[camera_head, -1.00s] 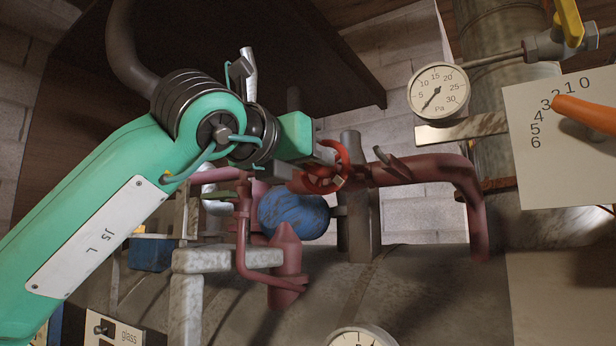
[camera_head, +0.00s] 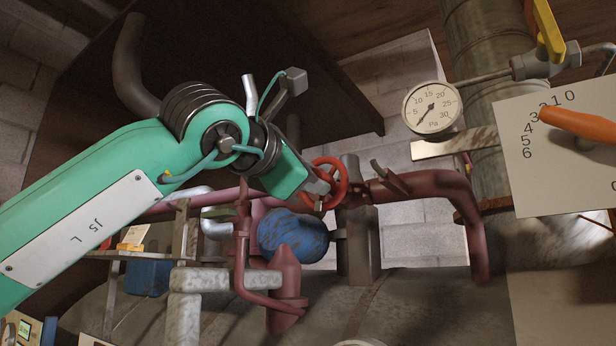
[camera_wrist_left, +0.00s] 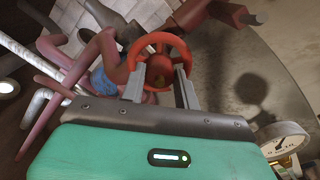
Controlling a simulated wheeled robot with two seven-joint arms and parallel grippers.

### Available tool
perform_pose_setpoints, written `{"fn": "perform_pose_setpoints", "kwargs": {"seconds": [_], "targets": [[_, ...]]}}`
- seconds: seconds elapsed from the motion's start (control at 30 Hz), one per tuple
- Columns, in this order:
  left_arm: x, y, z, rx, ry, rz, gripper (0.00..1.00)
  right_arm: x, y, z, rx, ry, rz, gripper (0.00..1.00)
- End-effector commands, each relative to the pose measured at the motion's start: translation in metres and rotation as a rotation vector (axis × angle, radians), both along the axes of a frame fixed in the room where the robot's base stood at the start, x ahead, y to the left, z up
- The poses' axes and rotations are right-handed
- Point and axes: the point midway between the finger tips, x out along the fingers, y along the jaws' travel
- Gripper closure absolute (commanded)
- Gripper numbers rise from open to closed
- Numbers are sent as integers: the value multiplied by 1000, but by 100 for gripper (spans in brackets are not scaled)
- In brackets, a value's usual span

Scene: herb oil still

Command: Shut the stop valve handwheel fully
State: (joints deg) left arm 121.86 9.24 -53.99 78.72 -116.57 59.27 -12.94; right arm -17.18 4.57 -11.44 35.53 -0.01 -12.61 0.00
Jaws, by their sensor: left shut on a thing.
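The stop valve handwheel (camera_head: 341,181) is a red spoked wheel on the dark red pipework, in the middle of the head view. It also shows in the left wrist view (camera_wrist_left: 161,46), straight ahead of the fingers. My left gripper (camera_head: 322,187) is at the wheel's left side, with its fingers on the wheel. In the left wrist view my left gripper (camera_wrist_left: 160,88) has its two grey fingers reaching the wheel's near rim, shut on it. The exact contact at the fingertips is partly hidden. My right gripper is not in view.
A blue round vessel (camera_head: 292,236) sits just below the wheel. Dark red pipe (camera_head: 440,185) runs right of it. A pressure gauge (camera_head: 432,108), a numbered plate (camera_head: 560,165) with an orange lever (camera_head: 580,124), and a yellow-handled valve (camera_head: 548,32) stand at the right.

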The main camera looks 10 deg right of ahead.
Motion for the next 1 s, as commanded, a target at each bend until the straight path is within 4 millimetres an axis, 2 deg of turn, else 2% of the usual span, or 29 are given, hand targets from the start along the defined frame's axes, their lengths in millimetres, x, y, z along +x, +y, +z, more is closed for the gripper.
{"fn": "perform_pose_setpoints", "kwargs": {"seconds": [1.0], "targets": [[0, 0, -2, 682, -683, -1, 91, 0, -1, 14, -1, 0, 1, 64]]}}
